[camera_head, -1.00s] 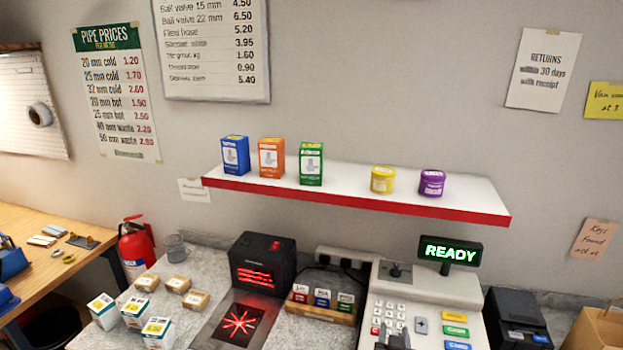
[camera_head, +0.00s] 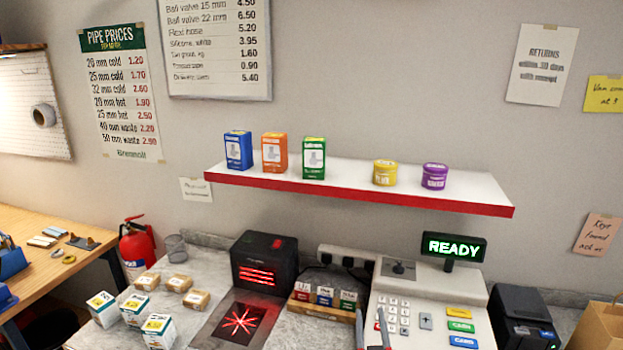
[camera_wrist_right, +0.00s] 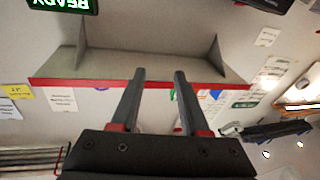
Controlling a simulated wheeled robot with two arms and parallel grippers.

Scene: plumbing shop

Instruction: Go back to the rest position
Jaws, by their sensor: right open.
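My right gripper (camera_head: 371,326) shows at the bottom edge of the head view, in front of the cash register (camera_head: 425,285). Only its two thin fingers are visible there. In the right wrist view the two dark fingers (camera_wrist_right: 159,75) stand apart with nothing between them. Behind them is the red-edged shelf (camera_wrist_right: 100,84), seen upside down. My left gripper is in neither view.
The counter holds a black scanner (camera_head: 264,262), a card holder (camera_head: 318,310), several small boxes (camera_head: 157,330) and a black printer (camera_head: 524,318). The wall shelf (camera_head: 340,196) carries boxes and two tubs. A paper bag (camera_head: 600,328) stands at right.

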